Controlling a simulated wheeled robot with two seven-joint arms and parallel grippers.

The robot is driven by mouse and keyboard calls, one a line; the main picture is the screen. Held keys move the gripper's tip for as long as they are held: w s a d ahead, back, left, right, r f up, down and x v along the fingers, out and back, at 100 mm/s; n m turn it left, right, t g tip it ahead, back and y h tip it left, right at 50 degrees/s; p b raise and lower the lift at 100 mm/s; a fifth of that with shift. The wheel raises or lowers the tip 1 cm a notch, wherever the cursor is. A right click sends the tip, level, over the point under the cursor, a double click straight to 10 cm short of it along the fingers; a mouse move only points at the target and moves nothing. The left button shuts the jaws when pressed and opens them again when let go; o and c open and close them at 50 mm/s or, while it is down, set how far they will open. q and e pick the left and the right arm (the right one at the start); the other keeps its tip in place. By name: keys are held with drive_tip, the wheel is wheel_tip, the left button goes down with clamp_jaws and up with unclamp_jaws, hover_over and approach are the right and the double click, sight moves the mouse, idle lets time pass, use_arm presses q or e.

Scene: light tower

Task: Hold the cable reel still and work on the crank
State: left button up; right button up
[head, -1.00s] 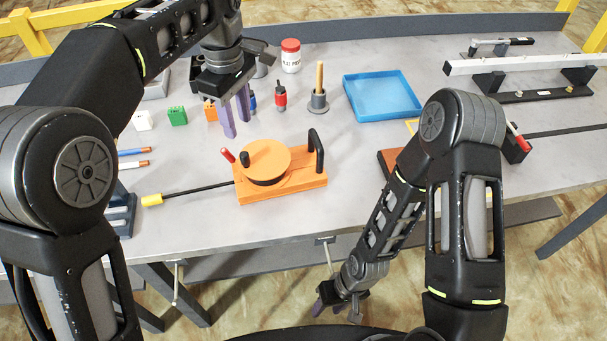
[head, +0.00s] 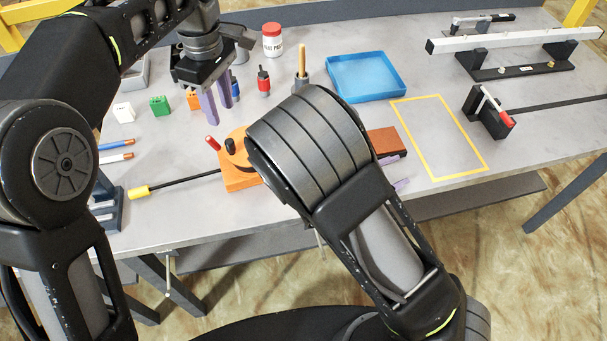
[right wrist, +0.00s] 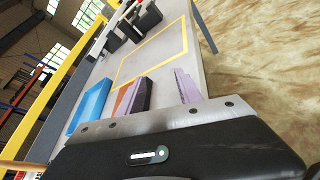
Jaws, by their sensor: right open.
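The cable reel has an orange base (head: 238,182), whose left part shows in the head view. My right arm hides most of its disc. A dark upright knob (head: 230,146) stands on the disc, probably the crank's grip. A red-tipped peg (head: 212,143) stands beside it. My left gripper (head: 216,101) hangs above the table behind the reel, purple fingers apart, empty and clear of the reel. My right gripper (head: 396,172) shows only its purple fingertips, right of the reel near the table's front edge.
A brown block (head: 385,141) lies near the right fingertips. Right of it are a yellow-outlined area (head: 442,138), empty, and a black clamp block (head: 488,112). A blue tray (head: 366,78) stands behind. A cable with a yellow end (head: 139,192) runs left from the reel.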

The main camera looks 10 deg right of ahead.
drive_tip(key=w+a+n+t, duration=0.1)
drive_tip(key=a+n+t, duration=0.1)
drive_tip(key=a, duration=0.1)
drive_tip(key=a+n+t+y, duration=0.1)
drive_tip(key=a+n+t, duration=0.1)
drive_tip(key=a, duration=0.1)
drive_tip(key=w+a+r+n+t, duration=0.1)
drive_tip(key=a+n+t, duration=0.1)
drive_tip(key=a+n, duration=0.1)
drive_tip(key=shift+w+a+y, duration=0.2)
drive_tip(key=shift+w+y, duration=0.1)
drive_tip(key=shift+w, duration=0.05)
drive_tip(key=a+n+t+y, duration=0.1)
drive_tip(key=a+n+y, duration=0.1)
drive_tip(key=a+n, duration=0.1)
drive_tip(key=a+n+t+y, duration=0.2)
drive_tip(key=a+n, duration=0.1)
drive_tip(key=a, duration=0.1)
drive_tip(key=a+n+t+y, duration=0.2)
drive_tip(key=a+n, duration=0.1)
drive_tip(key=a, duration=0.1)
drive_tip(key=shift+s+a+f+y, duration=0.25)
drive_tip(key=shift+a+y, duration=0.1)
drive_tip(key=shift+y, duration=0.05)
drive_tip(key=shift+x, duration=3.95)
drive_tip(key=shift+r, duration=0.15)
clamp_jaws()
